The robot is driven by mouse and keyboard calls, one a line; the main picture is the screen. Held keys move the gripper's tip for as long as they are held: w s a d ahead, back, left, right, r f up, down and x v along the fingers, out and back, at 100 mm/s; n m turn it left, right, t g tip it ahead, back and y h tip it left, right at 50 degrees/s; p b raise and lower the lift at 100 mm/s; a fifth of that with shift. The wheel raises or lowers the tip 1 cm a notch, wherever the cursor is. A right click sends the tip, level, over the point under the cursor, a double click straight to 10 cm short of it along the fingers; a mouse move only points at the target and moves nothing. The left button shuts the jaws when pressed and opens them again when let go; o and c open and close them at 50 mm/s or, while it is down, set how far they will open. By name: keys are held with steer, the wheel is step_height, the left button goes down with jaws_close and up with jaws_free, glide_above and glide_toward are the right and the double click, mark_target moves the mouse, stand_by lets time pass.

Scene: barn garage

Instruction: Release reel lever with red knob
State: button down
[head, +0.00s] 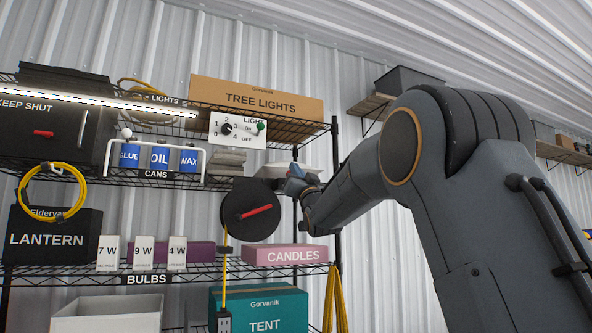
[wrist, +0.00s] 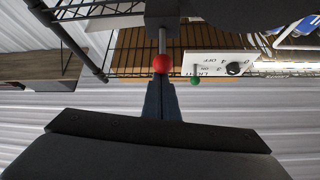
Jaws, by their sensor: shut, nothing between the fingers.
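The cord reel (head: 238,222) is a dark disc with a red bar on its face, hanging below the upper shelf, with a yellow cord running down from it. In the wrist view, the lever's round red knob (wrist: 161,63) sits at the end of a short metal rod (wrist: 162,40) from a dark block. My gripper (wrist: 161,80) is shut and empty, its fingertips at the knob; I cannot tell whether they touch it. In the head view, my gripper (head: 296,180) is just right of the reel, and the red knob cannot be made out.
A white switch panel (head: 238,130) with a dial and green knob is close by; it also shows in the wrist view (wrist: 222,66). A pink candles box (head: 285,255) and teal tent box (head: 258,306) are below. A black shelf post (head: 335,165) stands near my arm.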

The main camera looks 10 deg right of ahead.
steer(key=shift+s+f+t+b, duration=0.2)
steer(key=shift+f+t+b, duration=0.45)
steer(key=shift+b, duration=2.4)
steer(key=shift+f+t+b, duration=0.15)
steer(key=shift+t+b, duration=0.1)
steer(key=shift+b, duration=0.4)
